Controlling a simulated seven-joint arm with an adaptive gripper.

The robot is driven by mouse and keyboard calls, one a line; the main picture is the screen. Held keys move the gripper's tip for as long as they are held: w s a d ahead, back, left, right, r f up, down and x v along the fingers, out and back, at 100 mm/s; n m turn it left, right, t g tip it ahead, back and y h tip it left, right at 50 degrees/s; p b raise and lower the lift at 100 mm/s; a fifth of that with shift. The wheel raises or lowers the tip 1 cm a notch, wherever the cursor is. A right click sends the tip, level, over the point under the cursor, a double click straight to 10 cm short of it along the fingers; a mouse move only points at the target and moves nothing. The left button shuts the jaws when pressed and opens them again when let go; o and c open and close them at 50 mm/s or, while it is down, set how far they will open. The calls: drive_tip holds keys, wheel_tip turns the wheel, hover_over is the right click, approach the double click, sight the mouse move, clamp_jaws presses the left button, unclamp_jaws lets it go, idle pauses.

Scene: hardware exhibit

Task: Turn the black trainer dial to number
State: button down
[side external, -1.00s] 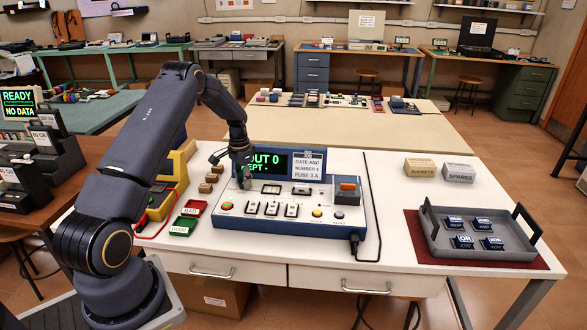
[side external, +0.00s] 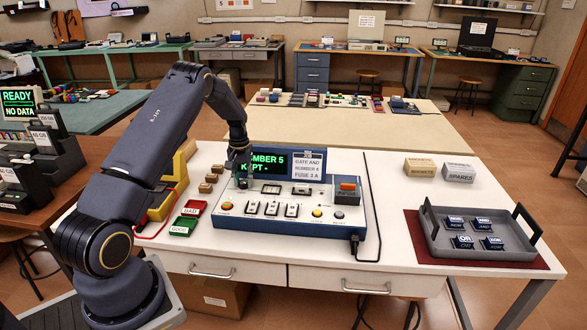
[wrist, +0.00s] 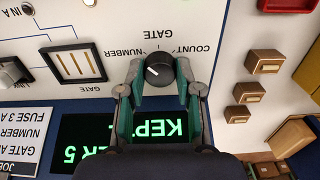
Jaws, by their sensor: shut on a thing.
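The trainer (side external: 300,235) is a blue and white box on the white bench. Its black dial (wrist: 160,68) shows in the wrist view, with the labels COUNT, GATE and NUMBER around it. The dial's white pointer mark is turned toward the NUMBER side. My gripper (wrist: 160,82) is shut on the dial, one green-padded finger on each side. In the side view my gripper (side external: 242,178) covers the dial. The trainer's display (side external: 272,162) reads NUMBER 5 over KEPT, its left end partly hidden by my gripper.
A job card (side external: 309,166) stands beside the display, reading GATE AND, a NUMBER line and FUSE 3 A. Switches and coloured buttons line the trainer's front. Red and green trays (side external: 184,225) lie to its left. A grey tray (side external: 430,240) with several dark modules is at right.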

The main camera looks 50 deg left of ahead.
sight(243, 182)
idle(0.4)
drive_tip(key=c, duration=0.8)
unclamp_jaws()
drive_tip(key=shift+o, duration=0.2)
wheel_tip(243, 182, up, 12)
